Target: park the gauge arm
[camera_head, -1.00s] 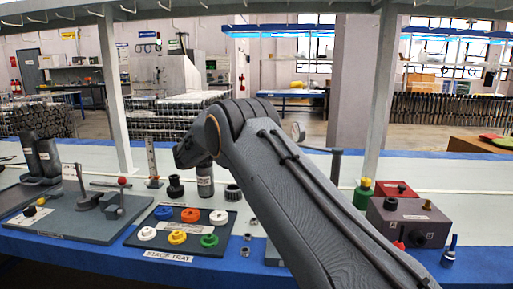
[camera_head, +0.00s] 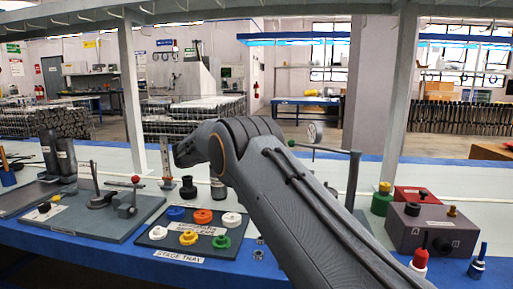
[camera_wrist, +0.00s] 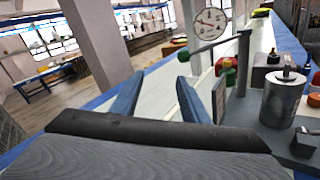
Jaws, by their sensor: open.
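The gauge arm (camera_head: 325,149) is a thin grey bar that reaches left from an upright post (camera_head: 353,180), with a round dial gauge (camera_head: 315,132) above it. The knob shows just beyond the right fingertip; I cannot tell the gap. In the head view my arm hides the gripper and the post's foot.
A stage tray (camera_head: 158,241) with coloured rings lies at the front left. A grey box (camera_head: 432,230), a red box (camera_head: 415,195) and a green-and-yellow part (camera_head: 382,199) stand at the right. In the wrist view a metal cylinder (camera_wrist: 283,100) stands right of the gripper.

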